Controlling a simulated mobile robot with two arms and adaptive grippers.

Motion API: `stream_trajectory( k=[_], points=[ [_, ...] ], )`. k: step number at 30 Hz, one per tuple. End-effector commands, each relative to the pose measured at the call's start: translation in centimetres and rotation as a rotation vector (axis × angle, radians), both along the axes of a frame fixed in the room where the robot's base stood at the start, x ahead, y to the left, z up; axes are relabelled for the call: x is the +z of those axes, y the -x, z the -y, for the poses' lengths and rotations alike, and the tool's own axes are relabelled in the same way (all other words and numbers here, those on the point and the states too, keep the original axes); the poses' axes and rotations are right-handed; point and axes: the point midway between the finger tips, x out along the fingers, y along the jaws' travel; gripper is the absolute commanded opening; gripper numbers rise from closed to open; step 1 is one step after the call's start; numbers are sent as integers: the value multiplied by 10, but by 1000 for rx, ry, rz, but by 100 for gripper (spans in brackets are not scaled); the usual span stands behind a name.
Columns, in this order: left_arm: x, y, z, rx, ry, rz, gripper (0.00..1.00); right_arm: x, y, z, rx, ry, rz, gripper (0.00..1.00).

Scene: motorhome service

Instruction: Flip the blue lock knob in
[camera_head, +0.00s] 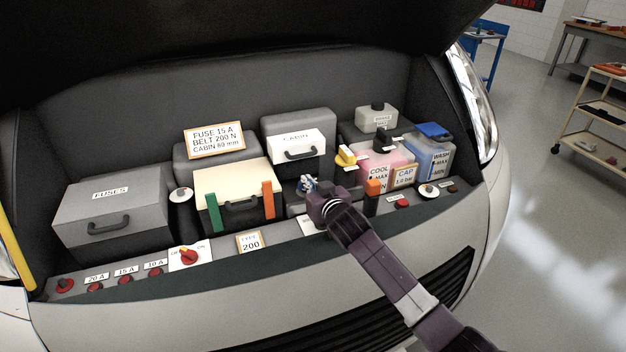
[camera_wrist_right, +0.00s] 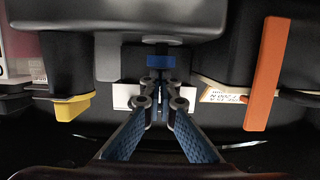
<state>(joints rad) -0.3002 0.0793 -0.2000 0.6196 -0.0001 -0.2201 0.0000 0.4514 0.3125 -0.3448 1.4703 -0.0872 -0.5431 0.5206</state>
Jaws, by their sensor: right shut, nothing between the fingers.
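The blue lock knob (camera_wrist_right: 161,61) shows in the right wrist view, just beyond the fingertips, below a dark grey housing. In the head view I cannot clearly separate it from the blue parts of my gripper. My right gripper (camera_wrist_right: 160,88) is shut and empty, its blue-padded fingers meeting just short of the knob. Whether the tips touch it I cannot tell. In the head view the right gripper (camera_head: 309,184) is below the cabin box (camera_head: 298,150), mostly hidden by its own wrist. My left gripper is not in view.
An orange clip (camera_head: 267,200) stands left of the gripper, also at the right of the wrist view (camera_wrist_right: 264,75). A yellow handle (camera_head: 345,156) and pink coolant tank (camera_head: 375,178) are to the right. The raised hood (camera_head: 220,35) hangs above.

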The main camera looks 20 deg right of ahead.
Motion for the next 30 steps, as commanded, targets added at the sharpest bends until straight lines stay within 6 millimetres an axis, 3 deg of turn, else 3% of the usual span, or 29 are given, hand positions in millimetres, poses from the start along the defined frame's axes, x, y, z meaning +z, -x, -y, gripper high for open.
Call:
stream_trajectory(
  k=[9, 10, 21, 30],
  points=[
    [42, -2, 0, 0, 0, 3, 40, 47, -6, 6, -1, 0, 3, 0],
    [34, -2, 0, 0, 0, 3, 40, 40, 2, 6, -1, 0, 3, 0],
    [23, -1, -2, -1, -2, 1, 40, 56, 61, 8, 0, 1, 7, 0],
    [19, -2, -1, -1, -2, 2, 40, 65, 88, 9, -1, 1, 7, 0]
  ],
)
